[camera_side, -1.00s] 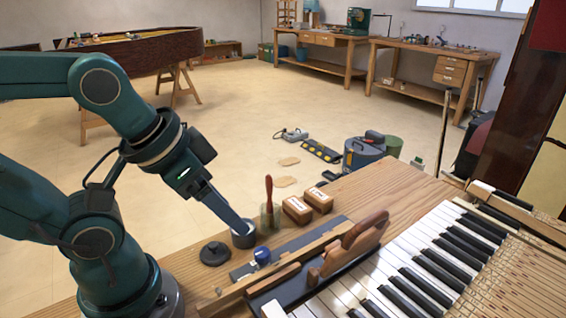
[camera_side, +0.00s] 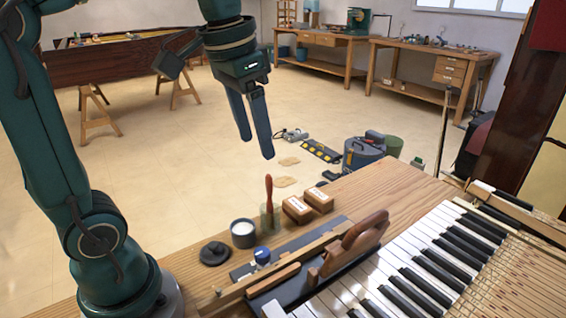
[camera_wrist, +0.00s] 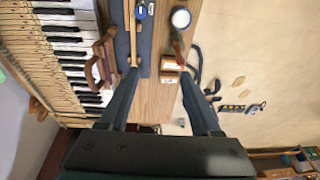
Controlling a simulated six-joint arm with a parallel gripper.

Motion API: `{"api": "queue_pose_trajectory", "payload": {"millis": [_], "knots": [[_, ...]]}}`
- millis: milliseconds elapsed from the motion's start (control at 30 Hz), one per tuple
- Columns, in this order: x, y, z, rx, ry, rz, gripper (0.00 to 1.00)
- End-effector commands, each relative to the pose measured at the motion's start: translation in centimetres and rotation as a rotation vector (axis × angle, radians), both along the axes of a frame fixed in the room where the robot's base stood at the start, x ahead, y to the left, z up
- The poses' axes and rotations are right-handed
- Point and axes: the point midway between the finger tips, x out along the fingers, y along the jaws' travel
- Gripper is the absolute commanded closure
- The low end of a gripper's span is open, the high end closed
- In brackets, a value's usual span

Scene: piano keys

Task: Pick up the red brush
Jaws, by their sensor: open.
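The red brush (camera_side: 268,189) stands upright in a small clear jar (camera_side: 270,217) on the wooden bench, red handle up. Its lower end is hard to make out. My gripper (camera_side: 257,148) is open and empty, fingers pointing down, in the air above the brush in the side view. In the wrist view, the red brush (camera_wrist: 178,46) shows beyond the tip of the right finger, off to the right of the middle between my fingertips (camera_wrist: 159,74). Nothing lies between the fingers there but bench surface and part of a labelled block.
A cup of white stuff (camera_side: 243,233) stands left of the jar, and two labelled wooden blocks (camera_side: 297,209) stand right. A black lid (camera_side: 214,254), a blue-topped item (camera_side: 262,256), a wooden plane (camera_side: 352,240) and piano keys (camera_side: 420,262) are nearer. Air above the bench is clear.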

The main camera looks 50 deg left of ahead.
Motion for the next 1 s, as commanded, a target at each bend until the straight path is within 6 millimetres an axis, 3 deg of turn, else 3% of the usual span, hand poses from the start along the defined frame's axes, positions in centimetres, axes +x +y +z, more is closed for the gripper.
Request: {"api": "queue_pose_trajectory", "payload": {"millis": [100, 400, 733, 1000], "knots": [[2.0, 1.5, -0.4, -0.006, 0.069, 0.004, 0.35], [4.4, 3.8, -1.5, -0.021, 0.16, 0.003, 0.35], [5.8, 5.6, -2.8, -0.04, 0.225, 0.001, 0.35], [5.7, 5.5, -5.1, -0.04, 0.227, -0.001, 0.35]]}}
